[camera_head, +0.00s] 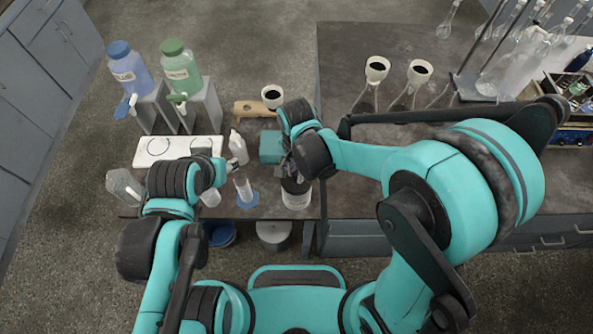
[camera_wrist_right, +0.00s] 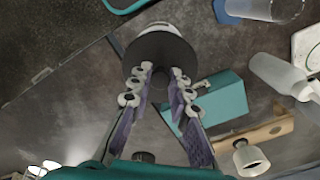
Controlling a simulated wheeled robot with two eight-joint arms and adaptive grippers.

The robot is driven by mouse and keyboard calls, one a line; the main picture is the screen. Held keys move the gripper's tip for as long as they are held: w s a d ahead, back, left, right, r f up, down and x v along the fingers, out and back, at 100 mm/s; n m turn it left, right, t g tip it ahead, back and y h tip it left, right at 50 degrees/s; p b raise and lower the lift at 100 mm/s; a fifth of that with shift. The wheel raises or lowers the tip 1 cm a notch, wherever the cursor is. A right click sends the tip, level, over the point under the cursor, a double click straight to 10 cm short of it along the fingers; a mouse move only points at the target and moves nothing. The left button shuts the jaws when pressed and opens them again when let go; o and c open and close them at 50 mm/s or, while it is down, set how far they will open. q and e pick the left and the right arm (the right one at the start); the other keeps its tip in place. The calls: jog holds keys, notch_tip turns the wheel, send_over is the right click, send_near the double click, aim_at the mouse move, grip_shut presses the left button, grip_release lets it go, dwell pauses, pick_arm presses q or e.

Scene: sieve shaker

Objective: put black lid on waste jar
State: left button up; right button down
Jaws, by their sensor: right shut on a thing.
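A teal box (camera_head: 271,147) stands just behind the jar. A white wash bottle (camera_head: 238,148) and a cylinder on a blue base (camera_head: 244,190) stand to the left. Flasks (camera_head: 367,98) stand at the back right. A grey bin (camera_head: 274,234) is below the front edge.

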jog(key=shift+f+b, duration=0.55)
jog(key=shift+f, duration=0.1)
dwell(0.3)
jog(key=shift+f+b, duration=0.2)
jog(key=shift+b, duration=0.3)
dwell(2.2)
jog(key=c, duration=1.3)
grip_release()
jog(key=shift+c, duration=0.2)
jog(key=shift+r, duration=0.15)
jog(key=shift+r+p, duration=2.35)
jog(key=shift+r, duration=0.55)
